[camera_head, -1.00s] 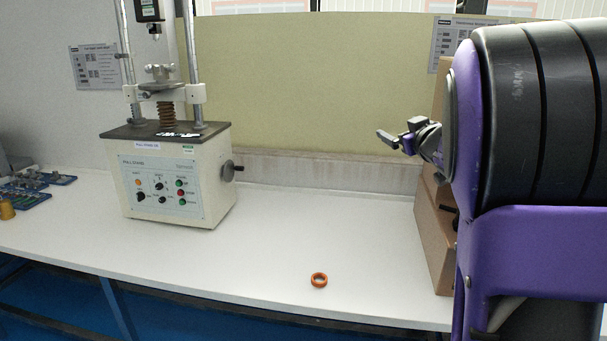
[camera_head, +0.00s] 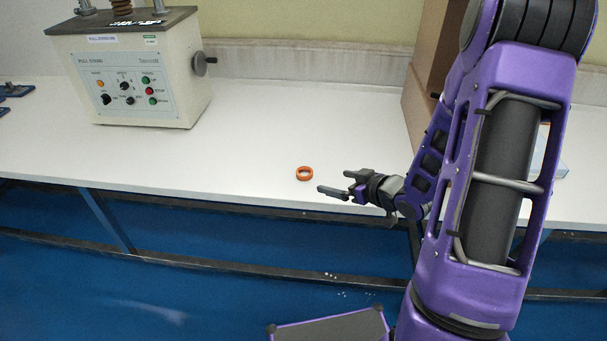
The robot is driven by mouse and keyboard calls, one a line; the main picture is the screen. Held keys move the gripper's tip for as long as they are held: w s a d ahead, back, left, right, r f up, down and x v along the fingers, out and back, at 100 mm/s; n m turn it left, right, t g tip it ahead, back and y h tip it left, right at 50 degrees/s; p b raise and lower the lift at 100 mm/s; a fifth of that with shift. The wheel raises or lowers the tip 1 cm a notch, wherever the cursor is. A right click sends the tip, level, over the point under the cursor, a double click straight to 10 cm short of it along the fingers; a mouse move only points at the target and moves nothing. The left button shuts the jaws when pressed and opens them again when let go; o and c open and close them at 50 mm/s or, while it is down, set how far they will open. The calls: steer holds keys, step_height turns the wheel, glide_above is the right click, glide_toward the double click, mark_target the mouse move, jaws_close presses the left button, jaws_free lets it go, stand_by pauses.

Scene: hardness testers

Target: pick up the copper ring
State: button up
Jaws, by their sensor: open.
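The copper ring (camera_head: 304,179) is a small orange-copper ring on the white bench top, near its front edge. My gripper (camera_head: 332,182) is to the right of the ring and close to it in the picture, with its fingers pointing left. The fingers are apart and nothing is between them. The gripper appears nearer the camera than the ring; its height over the bench cannot be told. The ring is not hidden by the gripper.
A cream pull tester (camera_head: 132,76) with knobs and buttons stands at the back left of the white bench (camera_head: 240,130). A brown box (camera_head: 428,70) stands behind my arm at the right. The bench around the ring is clear.

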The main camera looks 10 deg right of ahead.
steer(key=b, duration=0.1)
glide_toward(305, 172)
steer(key=shift+w+a+f, duration=0.75)
steer(key=shift+w+f, duration=0.05)
steer(key=shift+f, duration=0.2)
steer(key=shift+w+r+b+x, duration=0.15)
steer(key=shift+b+x, duration=0.05)
steer(key=shift+x, duration=1.1)
steer(key=shift+w+r+b+x, duration=0.1)
steer(key=shift+r+b+x, duration=0.05)
steer(key=shift+x, duration=1.15)
steer(key=shift+d, duration=0.2)
jaws_close()
